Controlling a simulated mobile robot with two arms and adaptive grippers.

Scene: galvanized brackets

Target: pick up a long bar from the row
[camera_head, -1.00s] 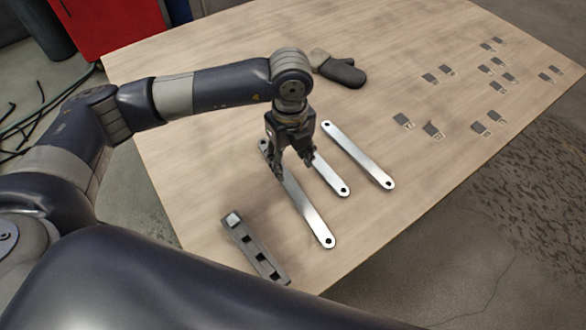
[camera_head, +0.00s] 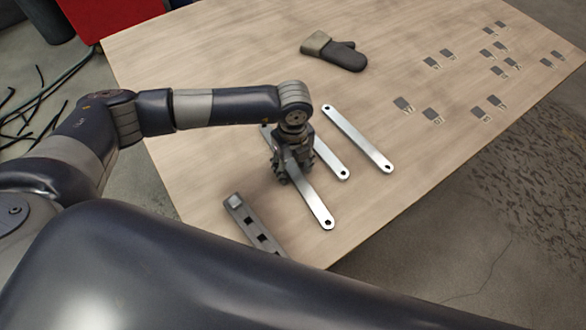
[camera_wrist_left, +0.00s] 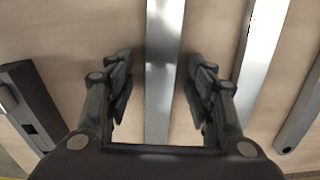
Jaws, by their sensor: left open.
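Three flat silvery bars with a hole near each end lie side by side on the wooden table. My left gripper (camera_head: 297,170) is low over the left bar (camera_head: 318,207), hiding part of its upper half. In the left wrist view, the open fingers (camera_wrist_left: 158,84) stand on either side of this bar (camera_wrist_left: 159,100), with gaps and no visible contact. The middle bar (camera_head: 334,165) is just right of the gripper, its upper part partly hidden. The right bar (camera_head: 358,138) lies clear. My right gripper does not show.
A dark grey block with square openings (camera_head: 240,214) lies left of the bars, near the table's edge. A dark oven mitt (camera_head: 345,56) lies behind them. The wooden table (camera_head: 230,60) has free room at back left.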

